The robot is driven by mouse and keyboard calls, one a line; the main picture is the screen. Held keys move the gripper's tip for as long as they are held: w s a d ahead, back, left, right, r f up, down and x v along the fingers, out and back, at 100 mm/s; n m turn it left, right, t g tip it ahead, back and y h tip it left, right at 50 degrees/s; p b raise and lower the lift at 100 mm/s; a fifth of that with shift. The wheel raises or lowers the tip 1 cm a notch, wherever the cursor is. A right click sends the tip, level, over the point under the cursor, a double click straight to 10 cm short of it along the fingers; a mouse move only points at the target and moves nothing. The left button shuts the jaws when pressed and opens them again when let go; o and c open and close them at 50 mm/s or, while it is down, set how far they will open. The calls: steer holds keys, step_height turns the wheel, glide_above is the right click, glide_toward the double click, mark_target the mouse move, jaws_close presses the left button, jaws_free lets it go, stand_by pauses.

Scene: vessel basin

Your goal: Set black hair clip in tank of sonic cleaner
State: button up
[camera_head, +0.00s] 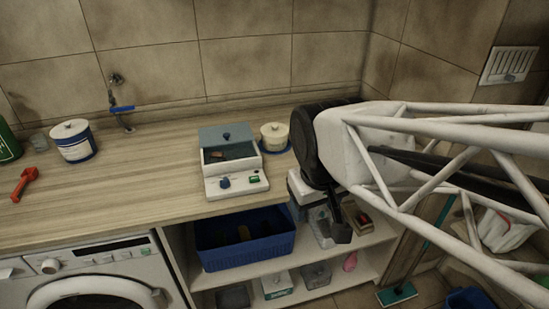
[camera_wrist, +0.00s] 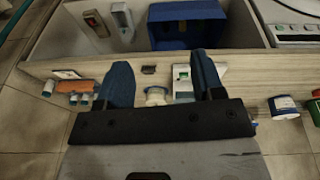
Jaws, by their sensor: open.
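The sonic cleaner (camera_head: 224,187) is a white box with a dark knob and green switch at the counter's front edge. Its tank (camera_head: 232,153) is uncovered, with a small brownish thing showing inside. A grey-blue lid with a knob (camera_head: 226,135) shows behind the opening. A small dark object (camera_wrist: 149,69), seemingly the black hair clip, lies near the counter edge in the wrist view. My arm seems to hide it in the head view. My gripper (camera_wrist: 161,64) is open and empty, its blue fingers apart with the dark object beyond them. Part of the cleaner shows behind one finger (camera_wrist: 182,78).
A cream lidded jar (camera_head: 275,137) stands right of the cleaner. A white-blue canister (camera_head: 73,143) and a red tool (camera_head: 25,184) are at the left. A blue basket (camera_head: 246,251) sits on the shelf below. Bare counter (camera_head: 140,190) lies left of the cleaner.

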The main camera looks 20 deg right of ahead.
steer(key=w+d+f+n+h, duration=0.1)
steer(key=w+f+n, duration=0.3)
steer(key=w, duration=0.5)
steer(key=w+d+f+n+g+h, duration=0.1)
steer(key=w+f+n, duration=0.2)
steer(key=w+n, duration=0.4)
steer(key=w+d+f+n+g+h, duration=0.1)
steer(key=w+f+n, duration=0.3)
steer(key=w, duration=0.9)
steer(key=shift+d+f+n+h, duration=0.35)
steer(key=shift+n+h, duration=0.15)
steer(key=shift+n, duration=0.5)
steer(key=shift+x, duration=1.3)
steer(key=shift+s, duration=0.1)
steer(key=shift+x, duration=2.55)
steer(key=shift+d, duration=0.1)
